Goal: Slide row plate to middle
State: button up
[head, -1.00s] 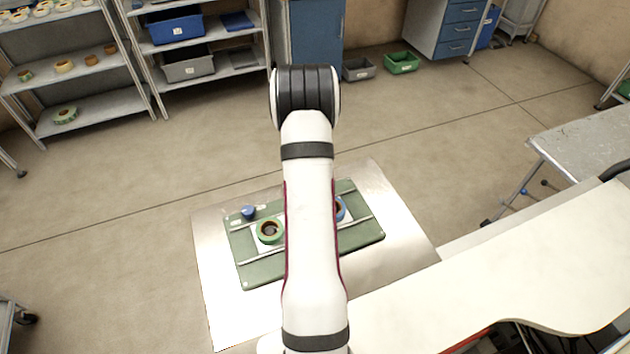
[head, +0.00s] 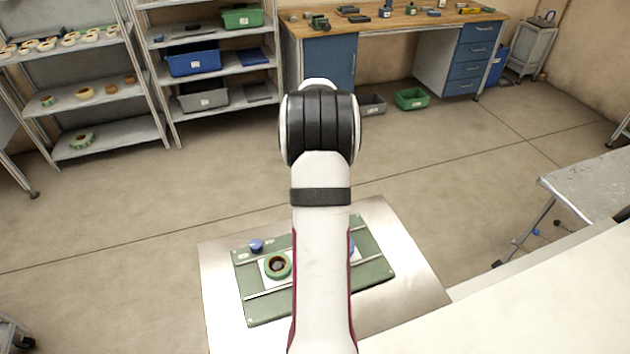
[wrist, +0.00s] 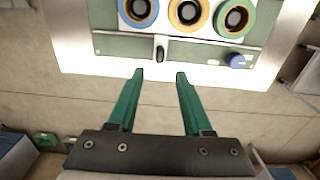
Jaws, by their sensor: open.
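In the wrist view a blue reel (wrist: 138,10), a yellow-orange reel (wrist: 189,11) and a green reel (wrist: 233,16) stand in a row at the top edge, partly cut off. They sit on a pale row plate (wrist: 165,30) on a green board (wrist: 118,46). A dark upright knob (wrist: 160,50) stands in front of the middle of the row. My gripper (wrist: 160,75) is open and empty, its green fingers just short of this knob. In the head view the green reel (head: 278,265) shows on the board (head: 375,272); my arm hides the middle of the row and my gripper.
A blue knob (wrist: 237,61) stands at the board's corner. The board lies on a shiny metal sheet (head: 222,305) with bare margins. A white worktop (head: 520,300) is at the right. Shelves (head: 100,140) and a workbench (head: 400,20) stand at the back, with open floor between.

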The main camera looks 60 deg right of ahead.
notch_tip(320, 180, up, 7)
jog(key=shift+r, duration=0.1)
dwell(0.3)
jog(key=w+a+r+n, duration=0.1)
jog(key=w+a+r, duration=0.2)
jog(key=a, duration=1.1)
jog(key=w+a+r+n, duration=0.1)
jog(key=w+a+r, duration=0.15)
jog(key=a, duration=1.15)
jog(key=s+a+f+n+y, duration=0.1)
jog(key=s+a+f, duration=0.1)
jog(key=s+a, duration=1.1)
jog(key=a, duration=0.3)
jog(key=shift+f+y, duration=0.3)
jog(key=shift+y, duration=0.1)
